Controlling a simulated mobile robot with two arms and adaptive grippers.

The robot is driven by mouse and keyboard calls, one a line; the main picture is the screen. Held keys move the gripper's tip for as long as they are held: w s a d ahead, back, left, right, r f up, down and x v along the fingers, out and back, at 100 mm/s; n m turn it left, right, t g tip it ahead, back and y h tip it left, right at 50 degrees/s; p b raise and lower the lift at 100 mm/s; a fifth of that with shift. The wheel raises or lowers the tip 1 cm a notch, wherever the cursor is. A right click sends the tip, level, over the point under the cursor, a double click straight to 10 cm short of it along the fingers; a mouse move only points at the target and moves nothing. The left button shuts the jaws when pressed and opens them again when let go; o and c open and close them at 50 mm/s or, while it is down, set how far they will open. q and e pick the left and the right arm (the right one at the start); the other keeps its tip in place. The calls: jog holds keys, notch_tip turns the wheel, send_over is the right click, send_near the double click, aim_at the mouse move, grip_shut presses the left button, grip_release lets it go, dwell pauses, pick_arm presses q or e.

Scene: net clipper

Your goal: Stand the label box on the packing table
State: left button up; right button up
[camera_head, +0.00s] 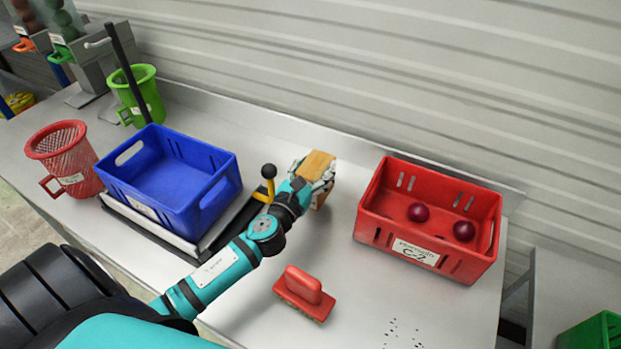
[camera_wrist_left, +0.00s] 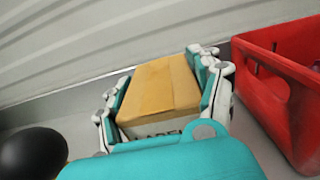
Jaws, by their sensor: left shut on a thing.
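The label box (camera_head: 319,165) is a small tan cardboard box with a white label band on its side. In the left wrist view the label box (camera_wrist_left: 160,88) sits between the fingers of my left gripper (camera_wrist_left: 165,95), with part of its lettering showing. My left gripper (camera_head: 313,179) is shut on it, at the back middle of the packing table (camera_head: 245,313). The box looks roughly upright, at or just above the tabletop; its base is mostly hidden, so I cannot tell whether it touches. My right gripper is not in view.
A red crate (camera_head: 442,261) with two dark red balls stands right of the box. A blue crate (camera_head: 160,209) rests on a scale at left, near a black-knobbed lever (camera_head: 269,172). A red brush (camera_head: 305,292) lies in front. Red (camera_head: 62,155) and green (camera_head: 137,93) baskets stand farther left.

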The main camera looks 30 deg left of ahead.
pick_arm(q)
notch_tip(320, 180, down, 4)
jog(key=shift+r+b, duration=0.2)
jog(key=shift+b, duration=0.65)
jog(key=shift+f, duration=0.25)
jog(key=o, duration=1)
jog(key=shift+f, duration=0.15)
jog(key=o, duration=0.4)
jog(key=shift+o, duration=0.6)
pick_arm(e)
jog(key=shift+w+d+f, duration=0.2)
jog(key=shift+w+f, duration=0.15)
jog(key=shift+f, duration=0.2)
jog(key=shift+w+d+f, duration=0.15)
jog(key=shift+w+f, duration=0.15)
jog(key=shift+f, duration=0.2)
